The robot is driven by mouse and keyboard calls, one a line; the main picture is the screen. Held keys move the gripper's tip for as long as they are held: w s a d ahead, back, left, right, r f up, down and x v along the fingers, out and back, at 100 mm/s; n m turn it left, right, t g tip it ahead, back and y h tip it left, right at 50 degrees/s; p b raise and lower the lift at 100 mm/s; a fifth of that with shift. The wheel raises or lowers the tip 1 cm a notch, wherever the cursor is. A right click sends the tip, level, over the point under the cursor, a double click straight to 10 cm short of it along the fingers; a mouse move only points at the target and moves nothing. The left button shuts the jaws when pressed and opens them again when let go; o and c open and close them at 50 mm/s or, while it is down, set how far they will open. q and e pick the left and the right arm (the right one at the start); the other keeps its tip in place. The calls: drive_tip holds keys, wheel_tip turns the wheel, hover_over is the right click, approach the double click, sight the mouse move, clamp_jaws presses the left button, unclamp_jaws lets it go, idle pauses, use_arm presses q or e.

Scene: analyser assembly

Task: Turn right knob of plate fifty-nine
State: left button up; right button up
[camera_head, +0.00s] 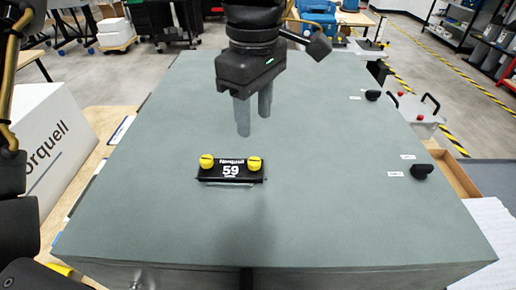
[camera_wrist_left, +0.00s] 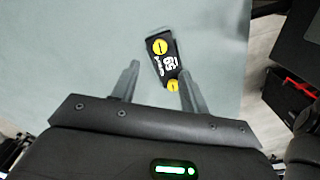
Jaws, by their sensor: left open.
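The black plate fifty-nine (camera_head: 231,176) lies on the grey-green table top, with a yellow knob at each end of its upper edge. The right knob (camera_head: 254,163) is round with a dark slot line. The left knob (camera_head: 206,161) looks alike. My left gripper (camera_head: 254,124) is open and empty, with its fingers pointing down above the table beyond the plate. In the left wrist view the plate (camera_wrist_left: 171,64) shows between and beyond the fingers. There the right knob (camera_wrist_left: 160,46) is the upper one, and the left knob (camera_wrist_left: 172,85) is beside one finger. My right gripper is out of view.
The table top (camera_head: 330,215) is clear around the plate. A white box (camera_head: 55,140) stands left of the table.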

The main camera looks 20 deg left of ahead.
sight(255, 161)
use_arm(q)
wheel_tip(255, 161, down, 10)
drive_tip(key=shift+f, duration=0.15)
idle(0.3)
clamp_jaws()
